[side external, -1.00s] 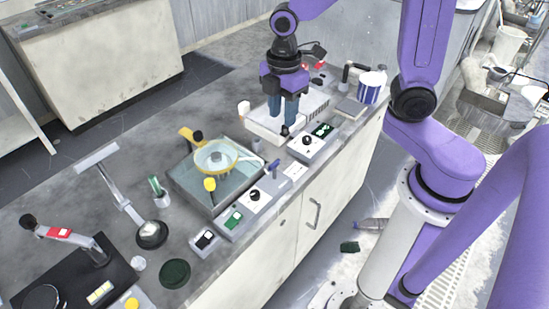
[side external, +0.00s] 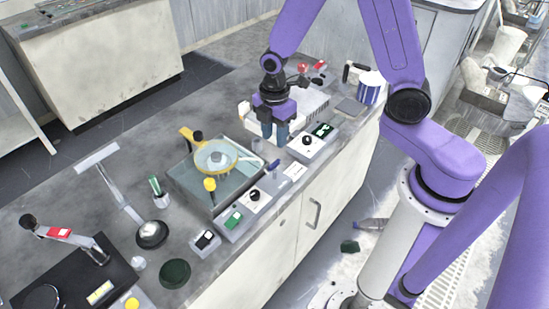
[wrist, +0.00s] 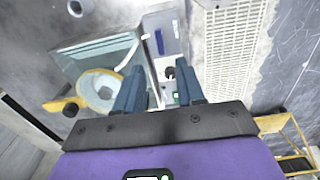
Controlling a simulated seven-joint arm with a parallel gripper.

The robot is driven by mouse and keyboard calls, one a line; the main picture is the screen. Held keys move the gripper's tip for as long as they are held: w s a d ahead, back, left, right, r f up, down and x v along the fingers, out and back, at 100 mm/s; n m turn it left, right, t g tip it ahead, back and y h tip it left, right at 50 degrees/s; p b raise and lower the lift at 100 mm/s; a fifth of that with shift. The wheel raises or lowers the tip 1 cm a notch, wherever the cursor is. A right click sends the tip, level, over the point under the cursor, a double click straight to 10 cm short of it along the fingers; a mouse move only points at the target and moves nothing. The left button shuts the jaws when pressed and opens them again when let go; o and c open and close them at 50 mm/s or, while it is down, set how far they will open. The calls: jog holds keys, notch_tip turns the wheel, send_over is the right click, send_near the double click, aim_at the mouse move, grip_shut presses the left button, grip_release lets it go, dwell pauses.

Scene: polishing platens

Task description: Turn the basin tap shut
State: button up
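My gripper (side external: 274,140) points down beside the right side of the glass-sided basin (side external: 190,185). In the wrist view its two blue fingers (wrist: 160,75) are apart, with nothing held between them. A yellow ring with a yellow arm (side external: 190,135) sits over the basin; it also shows at left in the wrist view (wrist: 62,103). I cannot pick out the tap for certain. A pale, narrow curved piece (wrist: 131,74) shows by the left finger. A black knob (wrist: 168,73) on a control box shows between the fingertips, below them.
The control box (side external: 303,152) with a green display stands right of my gripper. More switch boxes (side external: 230,224) line the counter's front edge. A white perforated panel (wrist: 235,45) lies to the right. A blue-and-white striped pot (side external: 370,90) stands at the far right.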

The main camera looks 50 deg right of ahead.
aim_at(274, 163)
jog(key=shift+f, duration=4.55)
jog(key=shift+c, duration=0.3)
grip_shut()
